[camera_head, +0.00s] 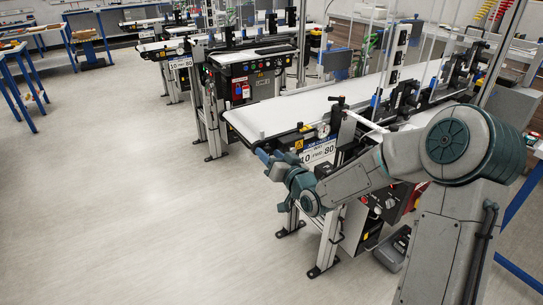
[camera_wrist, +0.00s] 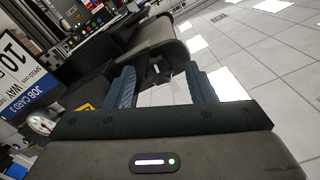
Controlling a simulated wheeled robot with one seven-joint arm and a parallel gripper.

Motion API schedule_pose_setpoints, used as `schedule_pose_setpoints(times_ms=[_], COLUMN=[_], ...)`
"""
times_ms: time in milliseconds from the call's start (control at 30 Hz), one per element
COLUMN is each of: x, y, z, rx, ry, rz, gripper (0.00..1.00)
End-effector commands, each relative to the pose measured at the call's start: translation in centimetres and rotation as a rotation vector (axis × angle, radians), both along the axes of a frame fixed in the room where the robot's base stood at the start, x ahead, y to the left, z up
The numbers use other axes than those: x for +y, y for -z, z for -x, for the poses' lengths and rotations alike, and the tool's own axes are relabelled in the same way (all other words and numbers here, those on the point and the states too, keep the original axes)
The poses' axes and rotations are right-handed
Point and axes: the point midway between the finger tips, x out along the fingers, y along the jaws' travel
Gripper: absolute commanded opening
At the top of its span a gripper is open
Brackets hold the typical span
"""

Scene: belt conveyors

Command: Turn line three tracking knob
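My gripper (camera_head: 267,163) is at the near end corner of the closest conveyor (camera_head: 285,110) in the head view. In the wrist view my gripper (camera_wrist: 160,78) is open, with its two ribbed blue fingers well apart. A dark round knob (camera_wrist: 157,70) on the conveyor's end shows between the fingers, with a gap visible on each side. How far the fingertips reach along it I cannot tell. The knob is hidden in the head view. A sign reading "JOB CARD 3" (camera_wrist: 22,75) is beside it in the wrist view.
A dial gauge (camera_wrist: 42,125) sits close to my gripper's left in the wrist view. A red-and-black control box (camera_head: 388,205) hangs under the closest conveyor. Another conveyor (camera_head: 255,52) stands behind. The floor (camera_head: 150,200) to the left is clear.

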Motion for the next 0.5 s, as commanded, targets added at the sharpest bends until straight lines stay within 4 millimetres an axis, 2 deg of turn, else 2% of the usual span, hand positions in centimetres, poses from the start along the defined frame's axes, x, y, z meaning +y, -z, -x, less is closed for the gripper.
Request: schedule_pose_setpoints(times_ms=[267, 367, 500], x=[-0.4, -1.2, -2.9], y=[0.0, 0.0, 0.0], z=[0.5, 1.5, 4.0], rx=[-0.002, -0.002, -0.001], ry=[0.001, 0.004, 0.004], rz=[0.001, 0.001, 0.003], gripper=[0.50, 0.50, 0.50])
